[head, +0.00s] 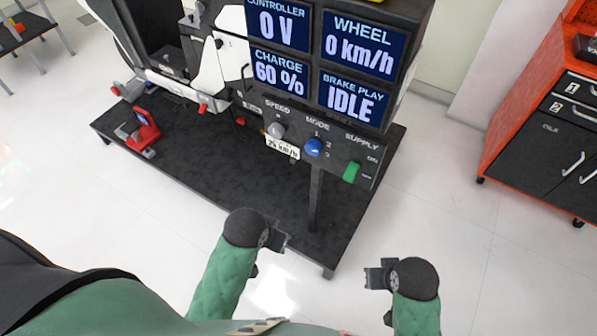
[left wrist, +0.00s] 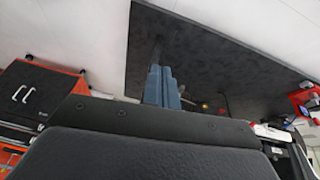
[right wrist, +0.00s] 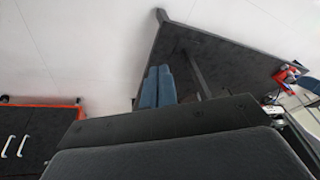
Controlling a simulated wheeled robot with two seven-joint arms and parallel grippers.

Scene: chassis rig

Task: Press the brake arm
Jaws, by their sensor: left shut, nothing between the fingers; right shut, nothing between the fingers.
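The chassis rig stands on a black bench (head: 190,165). Its white body (head: 218,70) carries small red-tipped parts, one near the lower edge (head: 203,107) and one at the far left (head: 117,91); I cannot tell which is the brake arm. A brake play screen (head: 351,103) reads IDLE. My left gripper (head: 282,242) is shut and empty, at the bench's near edge, clear of the rig; its blue-grey fingers show in the left wrist view (left wrist: 162,88). My right gripper (head: 372,277) is shut and empty over the floor, right of the bench; its fingers show in the right wrist view (right wrist: 157,88).
A control panel has a speed knob (head: 276,130), a blue mode knob (head: 314,147) and a green supply switch (head: 351,172). A red device (head: 147,130) sits on the bench's left. A red-and-black tool cabinet (head: 545,140) stands right. The floor between is clear.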

